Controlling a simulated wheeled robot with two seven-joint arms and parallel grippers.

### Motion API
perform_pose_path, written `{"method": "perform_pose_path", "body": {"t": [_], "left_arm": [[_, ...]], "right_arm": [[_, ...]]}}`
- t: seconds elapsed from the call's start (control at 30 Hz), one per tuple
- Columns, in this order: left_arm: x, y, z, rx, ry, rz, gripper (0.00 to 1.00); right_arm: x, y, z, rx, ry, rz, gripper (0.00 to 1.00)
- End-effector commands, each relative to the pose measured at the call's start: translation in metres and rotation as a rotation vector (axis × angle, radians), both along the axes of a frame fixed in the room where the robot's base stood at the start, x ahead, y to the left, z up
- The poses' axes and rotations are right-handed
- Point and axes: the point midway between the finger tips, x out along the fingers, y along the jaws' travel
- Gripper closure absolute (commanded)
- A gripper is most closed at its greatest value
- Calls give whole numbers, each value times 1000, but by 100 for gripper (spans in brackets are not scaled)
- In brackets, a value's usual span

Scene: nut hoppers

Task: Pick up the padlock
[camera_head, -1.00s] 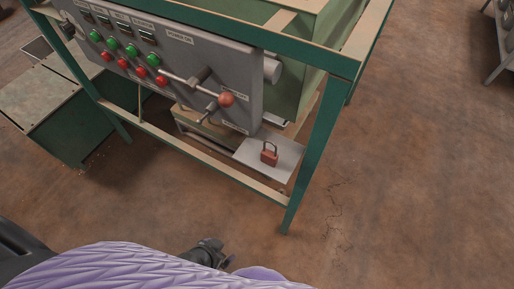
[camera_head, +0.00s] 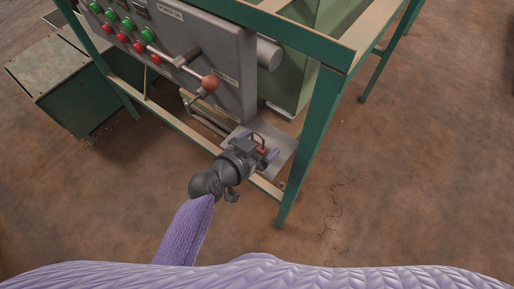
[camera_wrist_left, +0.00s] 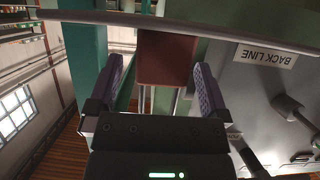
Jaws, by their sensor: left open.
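The red-brown padlock (camera_head: 262,144) with its dark shackle is on the light metal plate (camera_head: 282,160) under the control panel, partly hidden by my left gripper (camera_head: 259,146). The left gripper's purple-padded fingers are apart, one on either side of the padlock. In the left wrist view the padlock's reddish body (camera_wrist_left: 167,57) shows between the open fingertips (camera_wrist_left: 158,66), with gaps visible beside it. My right gripper is not in view.
The grey control panel (camera_head: 225,50) with buttons and a red-knobbed lever (camera_head: 209,82) overhangs close by. A green frame leg (camera_head: 310,140) stands right of the plate, and a low rail (camera_head: 190,130) runs in front. Open floor lies to the right.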

Motion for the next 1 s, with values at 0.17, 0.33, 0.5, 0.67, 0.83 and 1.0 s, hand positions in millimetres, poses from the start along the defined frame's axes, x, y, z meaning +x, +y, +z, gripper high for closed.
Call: {"method": "perform_pose_path", "body": {"t": [0.17, 0.33, 0.5, 0.67, 0.83, 1.0], "left_arm": [[14, -9, -9, 1, 1, 1, 0], [14, -9, -8, 3, 1, 1, 0], [14, -9, -8, 3, 1, 1, 36], [14, -9, -8, 3, 1, 1, 70], [14, -9, -8, 3, 1, 1, 100], [14, -9, -7, 3, 1, 1, 100]], "right_arm": [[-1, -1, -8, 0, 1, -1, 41], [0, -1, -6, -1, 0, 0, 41], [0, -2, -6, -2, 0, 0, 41], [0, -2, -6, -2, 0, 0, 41], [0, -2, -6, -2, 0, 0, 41], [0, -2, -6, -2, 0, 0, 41]]}}
